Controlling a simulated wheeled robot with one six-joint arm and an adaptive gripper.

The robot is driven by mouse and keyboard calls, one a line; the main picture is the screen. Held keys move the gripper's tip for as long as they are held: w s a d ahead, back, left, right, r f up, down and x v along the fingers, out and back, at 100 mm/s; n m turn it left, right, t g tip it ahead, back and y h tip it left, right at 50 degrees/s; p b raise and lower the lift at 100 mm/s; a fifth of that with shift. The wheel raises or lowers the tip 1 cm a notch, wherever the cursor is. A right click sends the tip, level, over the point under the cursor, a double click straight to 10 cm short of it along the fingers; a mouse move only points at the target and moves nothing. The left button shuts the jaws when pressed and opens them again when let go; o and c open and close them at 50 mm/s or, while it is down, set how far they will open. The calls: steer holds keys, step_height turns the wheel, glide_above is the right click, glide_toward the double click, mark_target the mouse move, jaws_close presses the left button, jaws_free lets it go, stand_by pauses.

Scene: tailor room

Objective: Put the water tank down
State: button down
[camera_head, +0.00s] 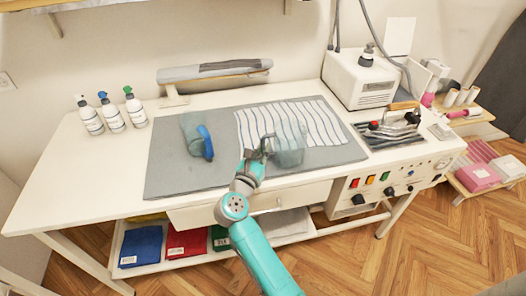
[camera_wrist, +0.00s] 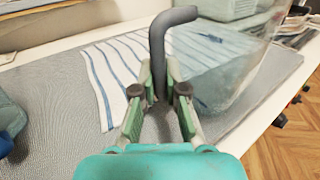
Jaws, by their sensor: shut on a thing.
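The water tank (camera_head: 290,153) is a clear, greenish see-through container with a dark grey bent handle. In the head view it is over the right part of the grey mat, in front of the striped cloth. My gripper (camera_head: 262,150) is at its left side. In the wrist view my gripper (camera_wrist: 158,88) is shut on the grey handle (camera_wrist: 158,45), and the tank's clear body (camera_wrist: 235,75) extends to the upper right. I cannot tell whether its base touches the mat.
A clear jug with a blue handle (camera_head: 206,142) is on the grey mat (camera_head: 165,175), left of the tank. The striped cloth (camera_head: 250,125) lies behind. The mat's front-left is clear.

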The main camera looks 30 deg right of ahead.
steer(key=shift+f, duration=0.35)
steer(key=shift+f, duration=0.3)
steer(key=c, duration=1.2)
jaws_free()
steer(key=shift+r, duration=0.25)
steer(key=v, duration=1.2)
steer(key=shift+s, duration=0.1)
